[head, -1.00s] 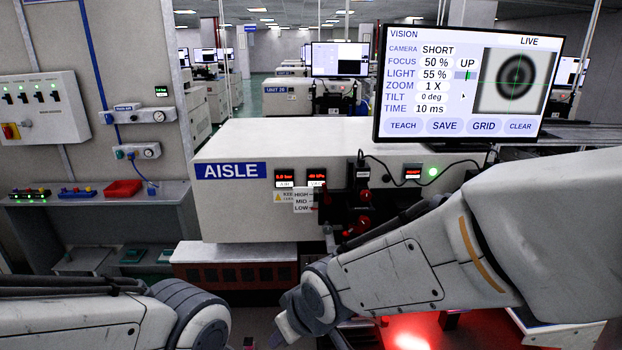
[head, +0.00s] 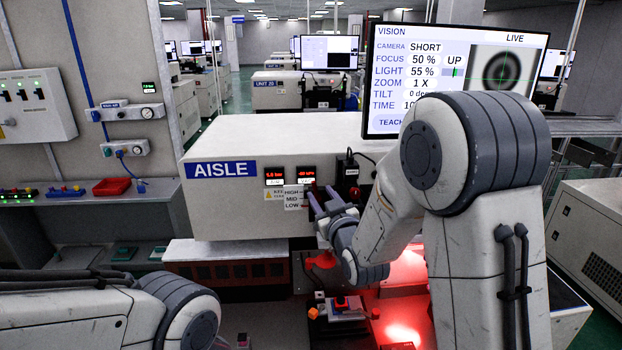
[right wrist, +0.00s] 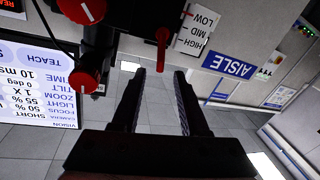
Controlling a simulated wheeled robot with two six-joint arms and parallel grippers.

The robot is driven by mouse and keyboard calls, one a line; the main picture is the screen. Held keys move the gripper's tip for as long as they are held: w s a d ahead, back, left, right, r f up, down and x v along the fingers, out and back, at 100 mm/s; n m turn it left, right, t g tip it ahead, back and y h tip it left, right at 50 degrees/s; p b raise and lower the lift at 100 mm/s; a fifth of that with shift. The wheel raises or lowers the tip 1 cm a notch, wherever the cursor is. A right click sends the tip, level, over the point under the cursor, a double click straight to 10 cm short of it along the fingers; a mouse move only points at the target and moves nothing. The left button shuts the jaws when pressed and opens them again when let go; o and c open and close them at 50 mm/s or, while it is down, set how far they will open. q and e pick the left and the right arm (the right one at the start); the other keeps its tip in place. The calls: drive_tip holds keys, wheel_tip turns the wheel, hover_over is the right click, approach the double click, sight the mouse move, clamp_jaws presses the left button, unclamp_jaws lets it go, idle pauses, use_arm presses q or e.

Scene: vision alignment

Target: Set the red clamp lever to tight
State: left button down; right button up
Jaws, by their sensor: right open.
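A red lever (right wrist: 162,45) shows in the right wrist view, where the picture is upside down. It sits on a dark mount beside the HIGH, MID, LOW label (right wrist: 197,28). My right gripper (right wrist: 159,72) is open and empty, and the free end of the lever appears between its fingertips; I cannot tell whether they touch. In the head view my right gripper (head: 319,194) is in front of the white AISLE machine (head: 240,222), by the label, and it hides the lever there. My left arm enters at the lower left, with its gripper out of view.
Two red knobs (right wrist: 84,82) on black bodies are close beside the lever. The vision monitor (head: 383,75) stands above, partly covered by my right arm. Below are a red-lit work area (head: 405,333) and a small fixture with a red button (head: 341,303).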

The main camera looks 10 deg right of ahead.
sight(314, 185)
drive_tip(key=w+p, duration=0.1)
drive_tip(key=w, duration=0.1)
drive_tip(key=w+p, duration=0.1)
drive_tip(key=w, duration=0.2)
drive_tip(key=w+p, duration=0.1)
drive_tip(key=w, duration=0.2)
drive_tip(key=shift+w+a+p, duration=0.15)
drive_tip(key=shift+a+p, duration=0.15)
drive_tip(key=shift+a, duration=0.1)
drive_tip(key=shift+w, duration=0.3)
clamp_jaws()
